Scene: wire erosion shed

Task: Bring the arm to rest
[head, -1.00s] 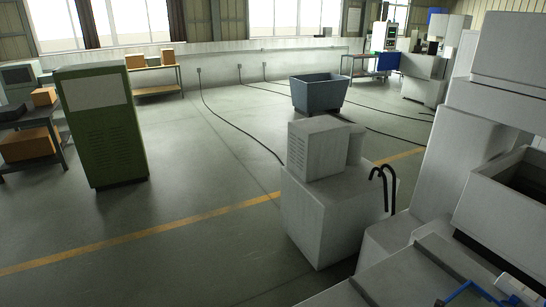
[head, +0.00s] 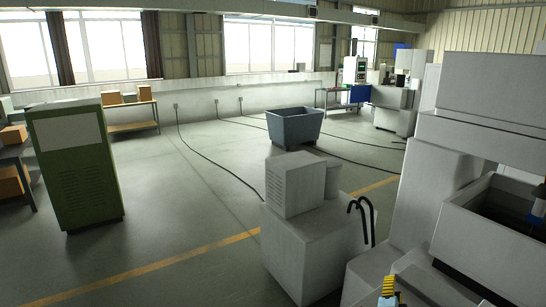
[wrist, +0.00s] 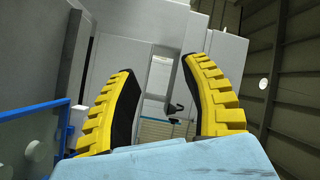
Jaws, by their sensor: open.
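My gripper (wrist: 165,100) shows in the wrist view with its two yellow, ribbed fingers spread apart and dark pads facing each other. Nothing is between the fingers. Its pale blue body fills the bottom of that view. In the head view a small yellow piece of my gripper (head: 388,287) shows at the bottom edge, in front of the large pale machine (head: 480,150); the rest of it is cut off by the frame.
A pale box unit (head: 315,245) with black hoses (head: 361,218) stands left of the machine. Further off are a grey bin (head: 294,128) and a green cabinet (head: 72,165). Cables cross the floor. A blue-edged panel (wrist: 35,115) is left of the fingers in the wrist view.

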